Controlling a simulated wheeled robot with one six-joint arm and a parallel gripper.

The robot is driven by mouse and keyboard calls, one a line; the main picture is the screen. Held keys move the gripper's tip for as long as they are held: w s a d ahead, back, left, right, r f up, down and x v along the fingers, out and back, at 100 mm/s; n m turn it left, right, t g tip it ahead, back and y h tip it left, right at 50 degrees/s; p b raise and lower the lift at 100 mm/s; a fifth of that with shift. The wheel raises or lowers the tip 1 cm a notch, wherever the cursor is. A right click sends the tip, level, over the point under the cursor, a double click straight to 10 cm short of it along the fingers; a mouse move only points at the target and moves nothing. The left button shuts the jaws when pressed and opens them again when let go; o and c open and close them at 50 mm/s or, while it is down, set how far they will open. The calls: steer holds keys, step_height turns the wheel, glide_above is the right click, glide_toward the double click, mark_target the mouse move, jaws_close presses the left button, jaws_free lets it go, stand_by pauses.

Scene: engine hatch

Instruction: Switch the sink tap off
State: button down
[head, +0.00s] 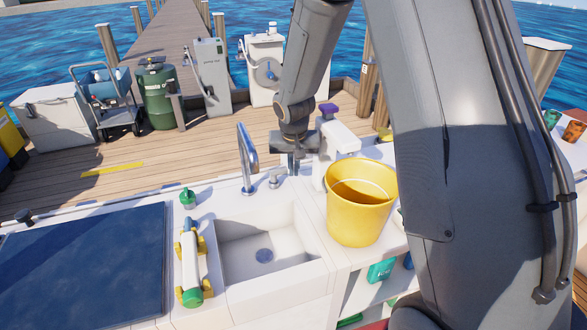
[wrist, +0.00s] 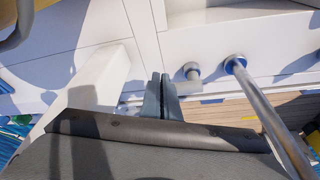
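The sink tap has a tall chrome spout (head: 246,160) behind the white sink (head: 225,250). A short round chrome knob (head: 274,181) stands on the counter just right of the spout. In the wrist view the spout (wrist: 268,115) leans toward the lower right and the knob (wrist: 192,71) is left of its base. My gripper (head: 292,172) points down just right of the knob. In the wrist view its two fingers (wrist: 160,80) are together with nothing between them, left of the knob and apart from it in the picture. I see no water stream.
A yellow bucket (head: 362,205) stands right of the sink. A white upright fitting with a purple top (head: 328,110) is close to my gripper's right; its white body (wrist: 90,85) shows in the wrist view. A green-and-white bottle-like item (head: 190,265) lies left of the sink.

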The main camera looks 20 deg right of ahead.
steer(key=shift+w+r, duration=0.15)
steer(key=shift+r, duration=0.1)
steer(key=s+d+p+v, duration=0.1)
steer(key=p+v, duration=0.6)
steer(key=v, duration=0.3)
steer(key=s+r+n+g+y+b, duration=0.1)
steer(key=s+r+n+g, duration=0.1)
steer(key=s, duration=2.2)
steer(key=shift+s+d+r+n, duration=0.2)
steer(key=shift+r+n, duration=0.25)
steer(key=shift+n, duration=0.05)
